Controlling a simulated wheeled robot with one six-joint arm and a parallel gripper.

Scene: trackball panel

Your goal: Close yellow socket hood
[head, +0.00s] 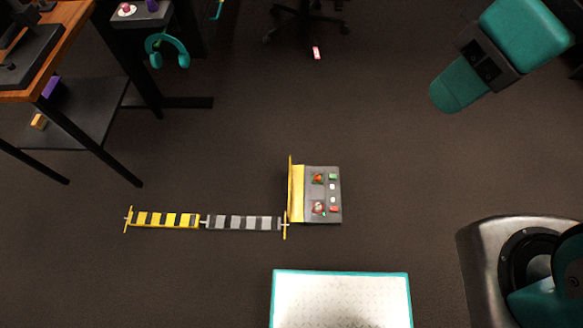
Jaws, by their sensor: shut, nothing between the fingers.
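A grey panel (334,194) is in the middle of the head view. Along its left edge is a yellow hood (297,193), which looks raised at that edge and leaves the panel face uncovered. On the face are a reddish-orange ball (318,178), a second, paler reddish round thing (318,207) below it, and several small green, white and red buttons to their right. The socket details are too small to make out. My gripper is not in view, and nothing touches the hood from above.
A yellow-and-dark striped strip (165,220) and a grey striped strip (243,223) run left from the panel, with yellow end posts. A desk (40,60) with dark legs stands at upper left. An office chair base (305,20) is at the top. Floor right of the panel is clear.

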